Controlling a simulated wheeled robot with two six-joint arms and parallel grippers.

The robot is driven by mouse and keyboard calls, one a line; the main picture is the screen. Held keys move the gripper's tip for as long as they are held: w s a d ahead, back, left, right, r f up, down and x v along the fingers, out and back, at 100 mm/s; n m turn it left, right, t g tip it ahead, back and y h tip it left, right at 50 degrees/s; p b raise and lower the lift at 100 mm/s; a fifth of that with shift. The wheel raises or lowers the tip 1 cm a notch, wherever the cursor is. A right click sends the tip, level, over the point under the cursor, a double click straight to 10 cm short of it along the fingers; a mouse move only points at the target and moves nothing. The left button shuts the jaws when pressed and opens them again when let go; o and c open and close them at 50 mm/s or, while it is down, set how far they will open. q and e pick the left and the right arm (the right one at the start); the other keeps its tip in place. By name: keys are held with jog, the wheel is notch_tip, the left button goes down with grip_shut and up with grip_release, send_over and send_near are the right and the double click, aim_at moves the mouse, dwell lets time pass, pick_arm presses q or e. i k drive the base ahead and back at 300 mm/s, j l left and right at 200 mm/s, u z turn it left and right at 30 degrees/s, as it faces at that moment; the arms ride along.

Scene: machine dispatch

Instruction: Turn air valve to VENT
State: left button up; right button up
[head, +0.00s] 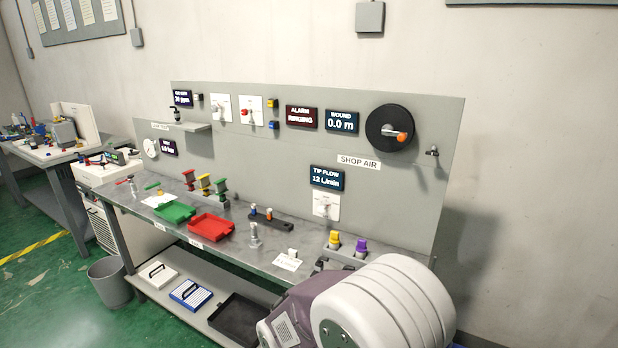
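The grey panel (240,150) behind the bench carries the controls in the head view. A "SHOP AIR" label (358,161) is on its right half. Below it a white plate with a pale knob (326,205) sits under a "TIP FLOW 12 L/min" display (327,177). A small metal fitting (432,152) is at the panel's right edge. Two more white plates, one with a pale lever (221,107) and one with a red handle (247,112), are at upper left. I cannot tell which is the air valve or read a VENT mark. Neither gripper is clearly in view.
My pale rounded arm part fills the lower right and hides the bench's right front. A green tray (174,213), a red tray (211,227) and small fixtures stand on the bench. A black reel (390,128) is on the panel. A bin (110,282) stands at left.

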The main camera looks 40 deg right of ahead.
aim_at(322, 210)
jog(key=z, duration=1.4)
